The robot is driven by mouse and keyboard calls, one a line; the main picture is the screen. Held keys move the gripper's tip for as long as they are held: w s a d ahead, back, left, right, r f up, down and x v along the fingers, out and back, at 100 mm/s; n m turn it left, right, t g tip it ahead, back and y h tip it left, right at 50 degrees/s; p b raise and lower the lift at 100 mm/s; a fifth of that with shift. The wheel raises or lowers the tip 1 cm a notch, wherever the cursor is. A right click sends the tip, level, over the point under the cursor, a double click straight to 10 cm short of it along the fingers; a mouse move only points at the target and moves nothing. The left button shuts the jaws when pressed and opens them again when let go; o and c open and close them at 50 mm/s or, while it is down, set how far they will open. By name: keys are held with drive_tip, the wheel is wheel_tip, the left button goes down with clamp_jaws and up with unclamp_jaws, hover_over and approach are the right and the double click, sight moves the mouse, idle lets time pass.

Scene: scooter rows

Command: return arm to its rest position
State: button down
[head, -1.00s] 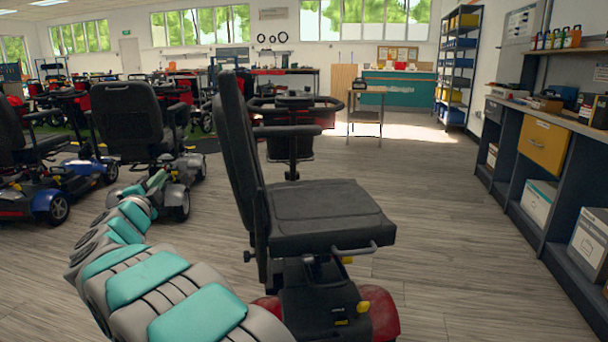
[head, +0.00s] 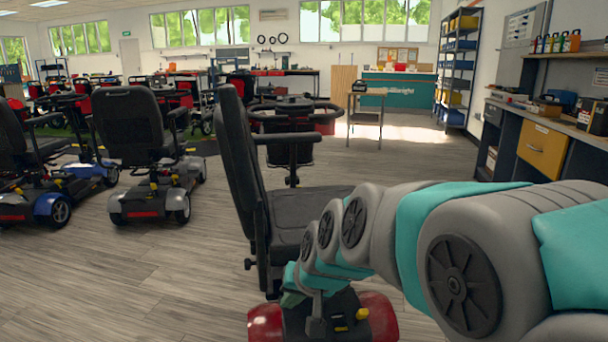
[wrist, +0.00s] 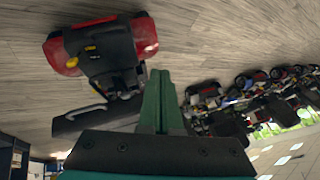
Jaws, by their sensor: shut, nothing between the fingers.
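My gripper (wrist: 161,98) shows in the wrist view with its two green fingers together and nothing between them. In the head view my grey and teal arm reaches in from the right, across the seat of the red scooter (head: 265,327). I cannot tell how close the arm is to the seat.
Grey (head: 150,205) and blue (head: 50,210) scooters stand at the left, with more rows behind. A workbench with a yellow drawer (head: 543,150) runs along the right wall. A small wooden table (head: 366,118) stands at the back. Open wooden floor lies left of the red scooter.

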drive_tip(key=s+d+f+g+h, duration=0.1)
drive_tip(key=s+d+f+g, duration=0.1)
drive_tip(key=s+d, duration=0.4)
drive_tip(key=s+d+f+g+h, duration=0.1)
drive_tip(key=s+d, duration=0.4)
drive_tip(key=s, duration=0.8)
drive_tip(key=s+d+f+g+h+p, duration=0.1)
drive_tip(key=s+d+f+g+h, duration=0.1)
drive_tip(key=s+d, duration=0.4)
drive_tip(key=s+f+g, duration=0.1)
drive_tip(key=s+g, duration=0.1)
drive_tip(key=s, duration=0.1)
drive_tip(key=shift+s+d+f, duration=0.3)
